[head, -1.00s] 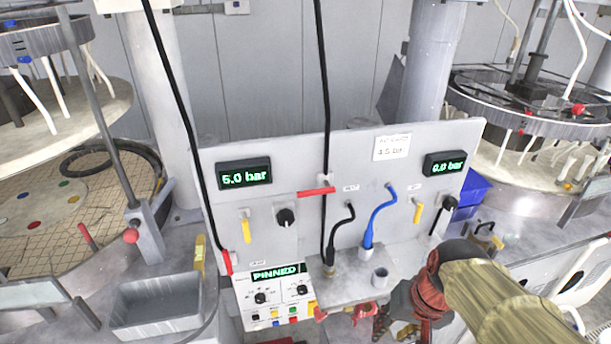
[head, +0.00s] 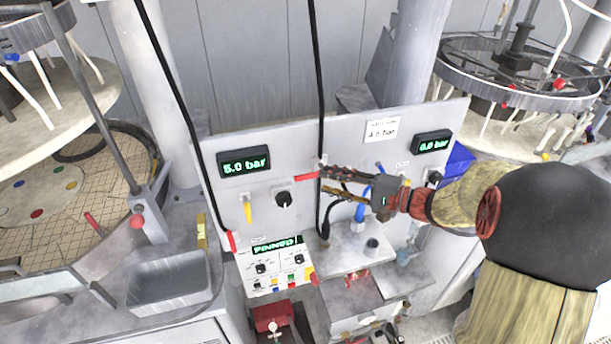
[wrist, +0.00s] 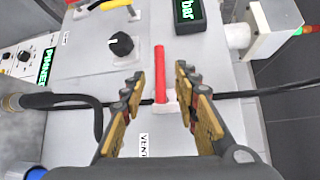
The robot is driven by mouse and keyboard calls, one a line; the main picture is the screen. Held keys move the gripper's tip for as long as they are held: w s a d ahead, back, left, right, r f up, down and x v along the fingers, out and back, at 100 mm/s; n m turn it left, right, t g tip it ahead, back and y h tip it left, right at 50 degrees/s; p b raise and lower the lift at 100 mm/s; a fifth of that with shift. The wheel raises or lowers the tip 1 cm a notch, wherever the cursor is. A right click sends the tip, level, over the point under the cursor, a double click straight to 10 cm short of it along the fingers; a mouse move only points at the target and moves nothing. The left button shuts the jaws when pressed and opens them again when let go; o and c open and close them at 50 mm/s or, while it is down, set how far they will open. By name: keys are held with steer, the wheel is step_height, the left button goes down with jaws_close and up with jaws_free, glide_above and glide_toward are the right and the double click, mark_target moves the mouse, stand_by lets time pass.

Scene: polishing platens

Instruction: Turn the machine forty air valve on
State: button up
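A red lever (head: 307,177) lies horizontally on the panel, at the black hose, in the head view; it also shows in the wrist view (wrist: 160,68). It looks like a valve handle, but I cannot read which machine it serves. My gripper (head: 323,180) is in front of the panel at the lever's right end. In the wrist view my gripper (wrist: 159,77) is open, with one finger on each side of the lever and visible gaps. I cannot tell its depth from the lever. The left display (head: 244,165) reads 5.0 bar; the right display (head: 433,144) reads 0.0 bar.
A black knob (head: 284,199) and a yellow handle (head: 248,209) are left of the lever. The black hose (head: 316,90) runs vertically by the lever. A control box (head: 275,265) reading PINNED stands below.

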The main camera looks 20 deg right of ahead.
mark_target(307, 177)
steer(key=p+x, duration=0.1)
steer(key=x, duration=0.6)
steer(key=shift+a, duration=0.15)
steer(key=shift+c, duration=0.5)
jaws_close()
